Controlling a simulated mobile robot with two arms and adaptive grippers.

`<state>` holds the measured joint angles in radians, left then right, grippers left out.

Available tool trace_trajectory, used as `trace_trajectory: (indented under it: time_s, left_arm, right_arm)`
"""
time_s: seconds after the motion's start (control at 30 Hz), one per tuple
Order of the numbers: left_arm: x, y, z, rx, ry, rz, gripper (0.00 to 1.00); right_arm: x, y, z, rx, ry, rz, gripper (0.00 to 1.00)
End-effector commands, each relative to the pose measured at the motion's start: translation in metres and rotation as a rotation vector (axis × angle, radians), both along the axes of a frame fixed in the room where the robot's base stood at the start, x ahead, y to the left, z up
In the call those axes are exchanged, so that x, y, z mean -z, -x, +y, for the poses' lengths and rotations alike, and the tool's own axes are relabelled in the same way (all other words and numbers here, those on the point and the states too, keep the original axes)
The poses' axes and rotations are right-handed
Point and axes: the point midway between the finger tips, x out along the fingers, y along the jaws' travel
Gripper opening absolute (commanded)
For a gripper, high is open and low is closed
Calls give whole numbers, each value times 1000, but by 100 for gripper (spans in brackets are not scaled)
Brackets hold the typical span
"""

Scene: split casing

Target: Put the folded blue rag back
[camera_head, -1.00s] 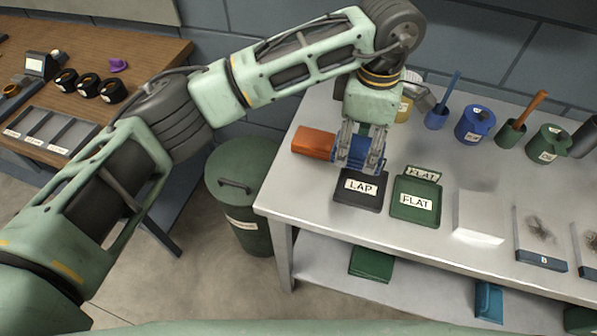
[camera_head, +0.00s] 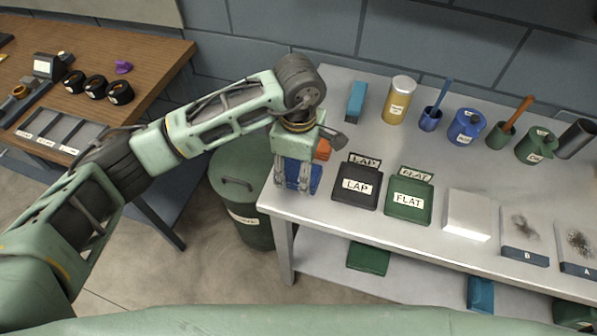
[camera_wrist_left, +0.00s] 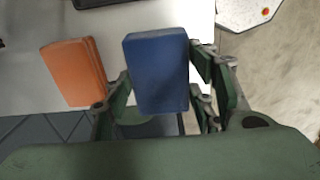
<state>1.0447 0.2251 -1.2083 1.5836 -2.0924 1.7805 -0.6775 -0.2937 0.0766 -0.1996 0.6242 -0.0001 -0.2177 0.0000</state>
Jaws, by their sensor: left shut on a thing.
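The folded blue rag (camera_head: 302,176) is in my left gripper (camera_head: 292,184) near the left end of the grey table (camera_head: 400,235). The gripper is shut on it, left of the black LAP holder (camera_head: 357,188). In the left wrist view the blue rag (camera_wrist_left: 157,72) sits upright between the fingers (camera_wrist_left: 160,105) and hides part of the table. I cannot tell whether it touches the tabletop. A folded orange rag (camera_head: 323,149) lies just behind it, partly hidden by the gripper; it also shows left of the blue one in the wrist view (camera_wrist_left: 75,72). My right gripper is not in view.
A green FLAT holder (camera_head: 409,202) stands right of the LAP one. A teal block (camera_head: 356,101), a yellow can (camera_head: 398,100) and cups line the back. A green bin (camera_head: 245,208) stands beside the table's left end. A wooden bench (camera_head: 150,55) is further left.

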Motion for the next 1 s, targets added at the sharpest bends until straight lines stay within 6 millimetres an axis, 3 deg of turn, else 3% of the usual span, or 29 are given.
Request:
trace_trajectory:
  time_s: [0.3, 0.47, 0.5, 0.7, 1.0]
  left_arm:
    - [34, 0, 0, 0, -1, 2, 31]
    - [38, 1, 0, 1, 1, 1, 31]
    - [38, 1, 0, 1, -1, 2, 54]
    - [37, 1, 0, 0, -1, 2, 71]
    - [36, 0, 0, 0, 0, 1, 71]
  right_arm:
    - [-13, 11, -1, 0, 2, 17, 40]
    - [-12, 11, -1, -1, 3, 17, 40]
    - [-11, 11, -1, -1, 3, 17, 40]
    - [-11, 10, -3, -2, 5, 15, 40]
    - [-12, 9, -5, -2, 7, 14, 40]
